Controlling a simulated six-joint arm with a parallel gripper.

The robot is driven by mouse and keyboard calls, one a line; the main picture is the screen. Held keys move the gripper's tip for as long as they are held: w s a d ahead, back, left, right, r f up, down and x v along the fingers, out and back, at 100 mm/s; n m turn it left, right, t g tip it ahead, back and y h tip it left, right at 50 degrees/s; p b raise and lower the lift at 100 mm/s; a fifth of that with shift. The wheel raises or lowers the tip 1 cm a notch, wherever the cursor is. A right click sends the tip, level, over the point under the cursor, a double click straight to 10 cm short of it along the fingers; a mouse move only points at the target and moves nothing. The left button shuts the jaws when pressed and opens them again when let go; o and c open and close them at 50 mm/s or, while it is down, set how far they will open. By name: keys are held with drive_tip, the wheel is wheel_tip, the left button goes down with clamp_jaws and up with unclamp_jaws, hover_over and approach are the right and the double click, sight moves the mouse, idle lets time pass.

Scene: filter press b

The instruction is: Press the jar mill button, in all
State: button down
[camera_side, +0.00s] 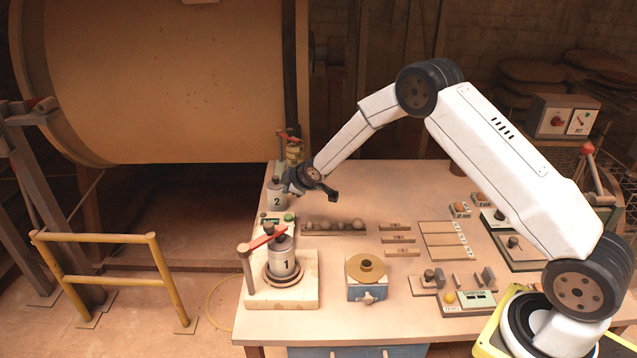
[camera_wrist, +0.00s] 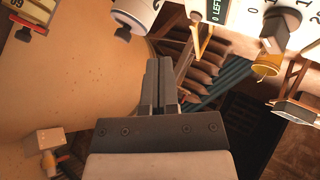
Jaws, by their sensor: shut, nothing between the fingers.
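A small panel (camera_side: 272,224) with a green button (camera_side: 288,217) sits at the left of the bench, between a grey jar marked 2 (camera_side: 276,198) and a grey jar marked 1 (camera_side: 283,264). No label naming the jar mill is readable. In the wrist view I cannot make out the green button.
Jar 1 stands on a pale base with a red-handled lever (camera_side: 266,238). A rack with several round pieces (camera_side: 333,226) lies right of the button. A blue block with a brass top (camera_side: 366,278) stands nearer the front. A display reading "0 LEFT" (camera_wrist: 217,12) shows in the wrist view.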

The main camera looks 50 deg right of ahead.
sight(290, 217)
drive_tip(key=shift+f, duration=3.15)
drive_tip(key=shift+f, duration=0.15)
drive_tip(key=shift+f, duration=0.25)
